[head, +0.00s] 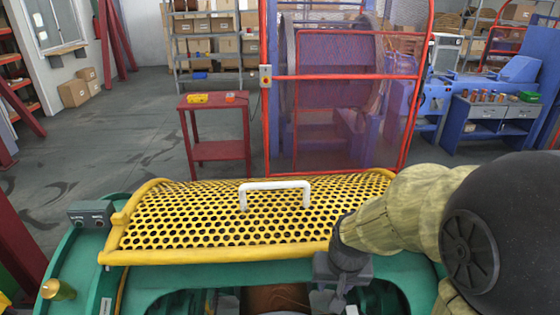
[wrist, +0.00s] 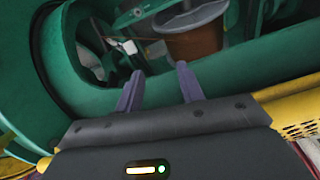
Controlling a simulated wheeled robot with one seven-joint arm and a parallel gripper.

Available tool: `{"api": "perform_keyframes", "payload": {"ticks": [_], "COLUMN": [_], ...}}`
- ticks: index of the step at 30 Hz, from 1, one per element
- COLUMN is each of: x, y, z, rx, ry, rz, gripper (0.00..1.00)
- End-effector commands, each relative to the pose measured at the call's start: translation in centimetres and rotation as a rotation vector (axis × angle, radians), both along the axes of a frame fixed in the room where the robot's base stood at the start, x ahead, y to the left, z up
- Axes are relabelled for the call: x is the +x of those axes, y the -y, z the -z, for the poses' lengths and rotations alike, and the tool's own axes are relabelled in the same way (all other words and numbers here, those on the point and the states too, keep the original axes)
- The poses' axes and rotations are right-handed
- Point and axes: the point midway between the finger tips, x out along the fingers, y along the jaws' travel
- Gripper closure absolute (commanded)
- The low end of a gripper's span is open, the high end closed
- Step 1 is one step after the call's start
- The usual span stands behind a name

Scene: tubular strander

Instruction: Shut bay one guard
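The bay guard (head: 200,222) is a yellow perforated, curved cover with a white bar handle (head: 275,186). It lies on the far side of the green machine housing (head: 75,275), and the bay opening in front of it is uncovered. A brown bobbin (head: 275,298) shows in that opening, and also in the wrist view (wrist: 195,42). My gripper (head: 328,300) is in front of the guard's near edge, over the opening, apart from the handle. In the wrist view my gripper (wrist: 158,82) has its two fingers apart with nothing between them. A yellow edge (wrist: 290,100) shows at right there.
A small control box (head: 90,214) and a brass knob (head: 58,289) sit on the housing at left. Beyond stand a red table (head: 218,150), a red-framed mesh cage (head: 340,120) and a blue workbench (head: 490,118).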

Motion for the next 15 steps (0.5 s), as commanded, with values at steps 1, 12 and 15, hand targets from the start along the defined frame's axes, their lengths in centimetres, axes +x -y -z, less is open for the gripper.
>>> {"api": "perform_keyframes", "payload": {"ticks": [1,12,15], "x": [0.6,4.0,5.1], "y": [0.0,-0.3,-0.5], "z": [-3.1,-12.0,-14.2], "rx": [0.01,0.088,0.115], "ry": [-0.003,-0.03,-0.04], "rz": [0.031,0.249,0.318], "gripper": [0.62,0.62,0.62]}}
